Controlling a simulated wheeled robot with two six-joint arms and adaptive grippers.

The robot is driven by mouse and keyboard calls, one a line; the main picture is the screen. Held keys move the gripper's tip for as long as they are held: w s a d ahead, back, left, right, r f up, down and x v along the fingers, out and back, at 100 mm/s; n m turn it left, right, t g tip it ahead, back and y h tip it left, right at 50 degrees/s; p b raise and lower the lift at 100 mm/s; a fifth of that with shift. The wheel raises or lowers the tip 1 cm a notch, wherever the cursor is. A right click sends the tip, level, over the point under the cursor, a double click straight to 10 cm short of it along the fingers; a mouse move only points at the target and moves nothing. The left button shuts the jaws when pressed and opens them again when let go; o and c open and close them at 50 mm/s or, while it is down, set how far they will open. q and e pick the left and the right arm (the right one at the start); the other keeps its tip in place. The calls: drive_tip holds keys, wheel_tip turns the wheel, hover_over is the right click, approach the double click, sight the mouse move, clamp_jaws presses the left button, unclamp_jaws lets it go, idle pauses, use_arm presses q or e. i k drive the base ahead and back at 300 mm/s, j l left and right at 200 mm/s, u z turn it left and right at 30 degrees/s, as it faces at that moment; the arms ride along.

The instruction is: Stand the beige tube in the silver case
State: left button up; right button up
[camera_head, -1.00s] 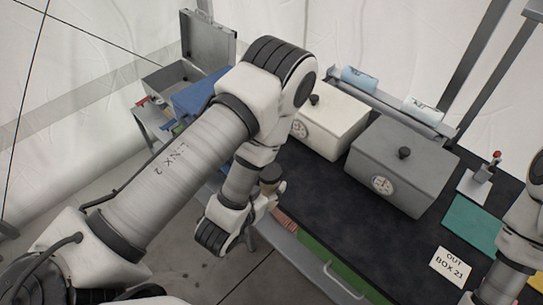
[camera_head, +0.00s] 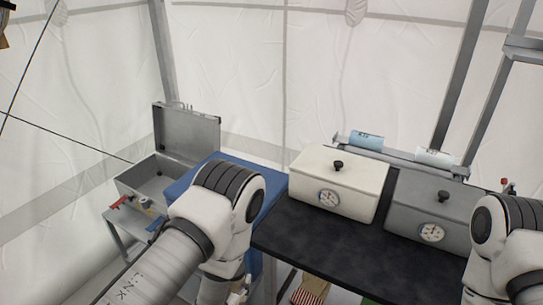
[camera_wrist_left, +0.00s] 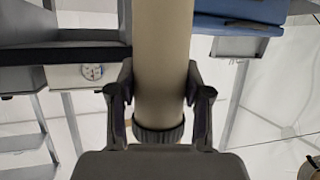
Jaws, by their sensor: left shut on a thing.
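The silver case (camera_head: 188,132) stands open at the left in the head view, its lid upright and its hollow base facing me. My left gripper (camera_wrist_left: 158,88) is shut on the beige tube (camera_wrist_left: 162,50) in the left wrist view. The tube runs lengthwise between the two fingers, with a dark ribbed collar at its lower end in the picture. In the head view my left arm covers the area right of and below the case, and the tube cannot be made out there. My right arm shows at the right edge; its gripper is out of the picture.
A blue box (camera_head: 182,184) stands just right of the case. A cream box (camera_head: 336,180) and a grey box (camera_head: 420,205) with dials stand on the black table (camera_head: 330,250). Red and blue small items lie in front of the case.

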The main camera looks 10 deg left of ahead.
sight(160, 190)
drive_tip(key=i+j+z, duration=0.2)
drive_tip(key=j+z, duration=0.25)
drive_tip(key=j, duration=1.35)
drive_tip(key=k+j+z, duration=0.1)
drive_tip(key=j+z, duration=0.3)
drive_tip(key=j, duration=1.35)
drive_tip(key=i+j, duration=0.15)
drive_tip(key=j, duration=0.2)
drive_tip(key=i+j+z, duration=0.15)
drive_tip(key=j, duration=0.55)
drive_tip(key=i+j+z, duration=0.15)
drive_tip(key=j, duration=0.25)
